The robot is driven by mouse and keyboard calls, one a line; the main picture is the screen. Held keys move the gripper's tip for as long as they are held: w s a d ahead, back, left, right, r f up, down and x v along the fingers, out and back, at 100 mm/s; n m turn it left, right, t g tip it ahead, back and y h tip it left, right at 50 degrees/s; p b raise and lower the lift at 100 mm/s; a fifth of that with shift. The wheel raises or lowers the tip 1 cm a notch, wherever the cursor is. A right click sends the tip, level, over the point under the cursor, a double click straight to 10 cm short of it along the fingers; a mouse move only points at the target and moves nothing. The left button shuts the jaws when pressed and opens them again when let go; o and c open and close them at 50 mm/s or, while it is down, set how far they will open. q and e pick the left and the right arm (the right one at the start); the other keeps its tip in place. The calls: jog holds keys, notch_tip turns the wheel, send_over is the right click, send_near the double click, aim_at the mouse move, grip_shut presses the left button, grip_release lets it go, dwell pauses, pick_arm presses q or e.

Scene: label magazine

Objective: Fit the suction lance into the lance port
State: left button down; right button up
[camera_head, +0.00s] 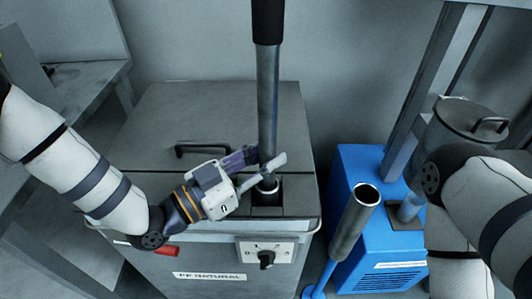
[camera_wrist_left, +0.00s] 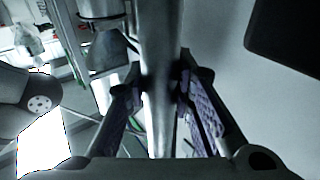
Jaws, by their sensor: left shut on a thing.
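The suction lance (camera_head: 267,95) is a grey metal tube with a black upper part, standing about upright over the grey bin. My left gripper (camera_head: 263,164) is shut on its lower part. In the left wrist view the lance (camera_wrist_left: 160,50) runs between the two purple-padded fingers of the left gripper (camera_wrist_left: 160,95). The lance port (camera_head: 268,198) is a dark opening with a round collar at the lid's right front, right below the gripper. The lance's lower end is at the collar; I cannot tell how far it is inside. My right gripper is out of view.
The bin lid (camera_head: 215,125) has a black handle (camera_head: 203,151). An open metal tube (camera_head: 353,225) leans right of the bin, before a blue machine (camera_head: 358,165). A grey lidded canister (camera_head: 465,125) stands at the right, behind my right arm. A grey shelf (camera_head: 70,90) is at the left.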

pick_arm(q)
jog(key=shift+f+b, duration=0.35)
jog(key=shift+f, duration=0.5)
jog(key=c, duration=1.3)
grip_release()
jog(key=shift+r, duration=0.1)
jog(key=v, duration=1.2)
